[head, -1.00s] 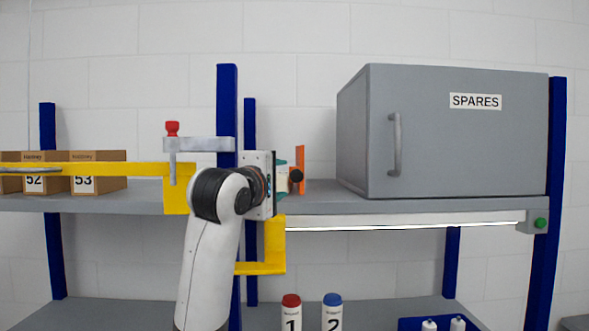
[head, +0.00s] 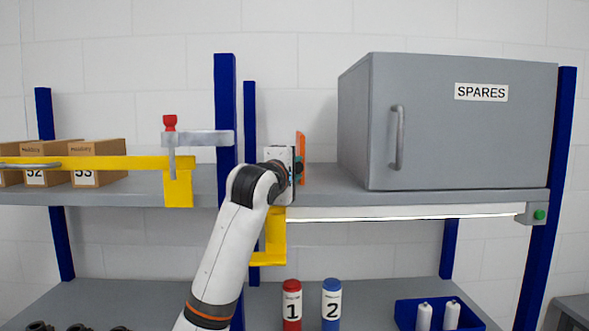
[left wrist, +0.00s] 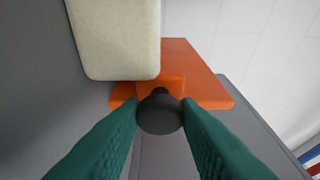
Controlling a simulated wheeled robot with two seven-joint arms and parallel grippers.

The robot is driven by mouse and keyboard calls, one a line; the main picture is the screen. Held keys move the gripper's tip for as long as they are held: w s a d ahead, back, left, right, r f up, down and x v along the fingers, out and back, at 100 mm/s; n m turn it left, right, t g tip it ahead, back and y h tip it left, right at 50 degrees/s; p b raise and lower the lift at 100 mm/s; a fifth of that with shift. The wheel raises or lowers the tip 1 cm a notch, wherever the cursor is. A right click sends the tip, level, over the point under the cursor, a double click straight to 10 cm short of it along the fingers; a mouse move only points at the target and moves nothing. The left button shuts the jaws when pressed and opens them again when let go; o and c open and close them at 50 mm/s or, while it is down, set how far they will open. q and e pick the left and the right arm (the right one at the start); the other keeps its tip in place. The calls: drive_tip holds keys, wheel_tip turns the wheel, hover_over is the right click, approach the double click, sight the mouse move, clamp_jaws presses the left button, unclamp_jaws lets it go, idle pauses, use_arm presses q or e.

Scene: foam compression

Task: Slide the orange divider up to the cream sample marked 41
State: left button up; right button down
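The orange divider (head: 300,145) stands on the upper shelf, left of the grey cabinet. In the left wrist view the orange divider (left wrist: 195,72) carries a round black knob (left wrist: 160,112). A cream block (left wrist: 117,38) lies at its upper left and overlaps part of it in that view; whether they touch is unclear, and no number shows on it. My left gripper (head: 299,172) is at the divider. Its green fingers (left wrist: 160,118) meet both sides of the knob, with no clear gap. The cream block is hidden in the head view. My right gripper is not in view.
A grey SPARES cabinet (head: 460,130) stands right of the divider. A blue post (head: 226,120) and a yellow clamp frame (head: 178,188) stand to the left, near cartons (head: 98,160). Red (head: 292,307) and blue (head: 331,307) bottles stand on the lower shelf.

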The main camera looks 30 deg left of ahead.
use_arm(q)
clamp_jaws()
drive_tip(key=shift+s+a+f+b, duration=0.15)
drive_tip(key=shift+s+a+b, duration=0.1)
drive_tip(key=shift+b, duration=0.1)
drive_tip(key=o, duration=0.6)
unclamp_jaws()
drive_tip(key=shift+s, duration=0.1)
